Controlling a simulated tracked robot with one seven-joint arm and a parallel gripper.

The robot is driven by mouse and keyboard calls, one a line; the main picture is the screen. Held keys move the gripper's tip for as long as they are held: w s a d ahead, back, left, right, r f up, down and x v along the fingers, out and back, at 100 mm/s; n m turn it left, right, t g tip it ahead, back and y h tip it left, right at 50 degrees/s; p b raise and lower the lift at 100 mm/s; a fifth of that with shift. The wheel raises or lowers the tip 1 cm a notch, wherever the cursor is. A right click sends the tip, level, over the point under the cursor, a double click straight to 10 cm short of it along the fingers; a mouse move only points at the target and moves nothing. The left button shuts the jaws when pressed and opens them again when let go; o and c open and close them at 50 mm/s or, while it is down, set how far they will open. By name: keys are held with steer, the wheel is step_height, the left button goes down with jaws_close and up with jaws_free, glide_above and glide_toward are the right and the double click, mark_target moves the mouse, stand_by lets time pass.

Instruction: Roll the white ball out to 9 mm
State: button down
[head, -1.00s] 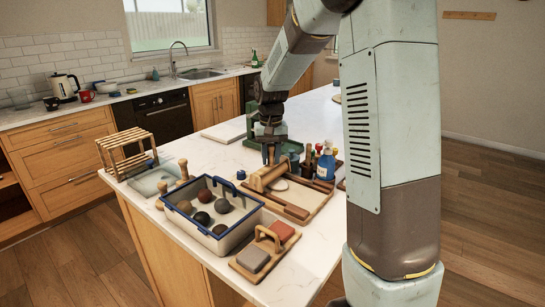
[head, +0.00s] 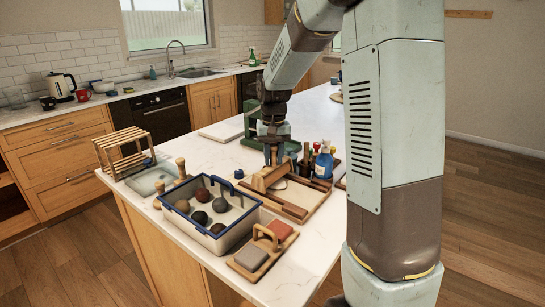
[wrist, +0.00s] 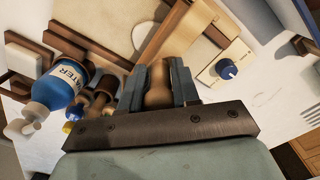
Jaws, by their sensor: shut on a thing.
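A wooden roller (head: 264,180) lies across the wooden rolling board (head: 296,210). My gripper (head: 272,161) points down and is shut on the roller's wooden handle (wrist: 158,88), which shows between the fingers in the wrist view. The white clay (head: 279,185) is a pale, round patch on the board, just to the right of the roller. In the wrist view a whitish bit of it (wrist: 143,36) shows beside the roller, partly hidden. Its thickness cannot be read. A blue knob (head: 239,174) sits left of the roller, on a pale panel in the wrist view (wrist: 227,68).
A blue-rimmed bin (head: 186,226) with several dark balls stands left of the board. A block holder (head: 262,250) is in front. A wooden rack (head: 124,150) is far left.

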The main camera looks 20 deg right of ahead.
steer(key=shift+s+d+f, duration=0.2)
steer(key=shift+s+f, duration=0.05)
steer(key=shift+s, duration=0.05)
steer(key=shift+s, duration=0.15)
steer(key=shift+s+d+r, duration=0.2)
steer(key=shift+s+d, duration=0.3)
steer(key=shift+s, duration=0.05)
stand_by(0.3)
steer(key=shift+s+d+f, duration=0.25)
steer(key=shift+s+d, duration=0.05)
steer(key=shift+s, duration=0.15)
